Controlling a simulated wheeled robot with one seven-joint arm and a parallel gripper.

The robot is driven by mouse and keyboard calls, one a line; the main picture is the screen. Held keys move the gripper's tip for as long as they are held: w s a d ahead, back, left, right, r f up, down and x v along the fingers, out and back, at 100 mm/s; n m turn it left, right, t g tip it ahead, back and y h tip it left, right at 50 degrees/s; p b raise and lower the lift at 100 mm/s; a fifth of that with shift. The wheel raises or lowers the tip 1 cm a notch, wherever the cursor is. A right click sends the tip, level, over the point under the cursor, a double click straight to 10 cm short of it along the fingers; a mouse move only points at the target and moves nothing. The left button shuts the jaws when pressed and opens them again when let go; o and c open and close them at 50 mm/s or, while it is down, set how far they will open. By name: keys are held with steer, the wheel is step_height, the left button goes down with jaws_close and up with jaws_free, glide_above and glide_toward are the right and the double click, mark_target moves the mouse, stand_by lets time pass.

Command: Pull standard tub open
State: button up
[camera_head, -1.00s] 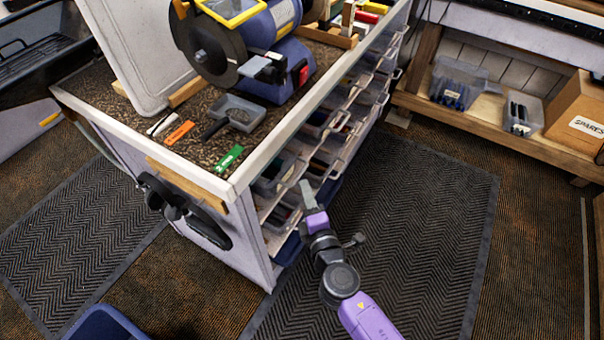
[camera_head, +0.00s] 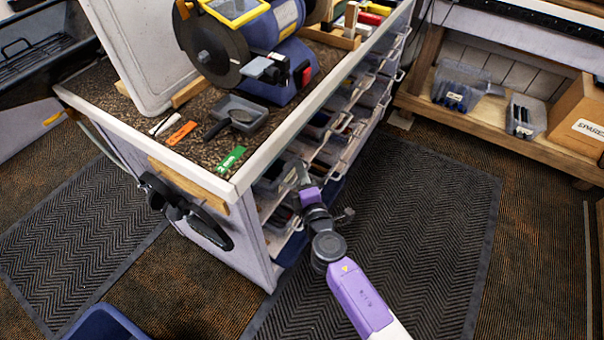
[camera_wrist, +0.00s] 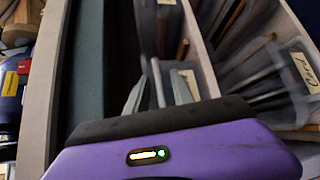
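Clear tubs sit in rows on the shelves in the side of the workbench (camera_head: 231,187). A nearer tub (camera_head: 275,178) is in the upper row by the bench corner. I cannot read which tub is the standard one. My gripper (camera_head: 300,170) is at the front of the upper row, close to the tub fronts. In the wrist view, its narrow grey fingers (camera_wrist: 147,88) point in among the tubs, near a tub with a pale label (camera_wrist: 186,86). The gap between the fingers and any contact with a tub rim are unclear.
A tub labelled "Cord" (camera_wrist: 298,68) is at the right of the wrist view. The bench top holds a grinder (camera_head: 240,45), a grey tray (camera_head: 238,115) and a green strip (camera_head: 231,158). The dark mat (camera_head: 420,220) beside the bench is clear.

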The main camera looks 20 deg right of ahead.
jaws_close()
stand_by(1.2)
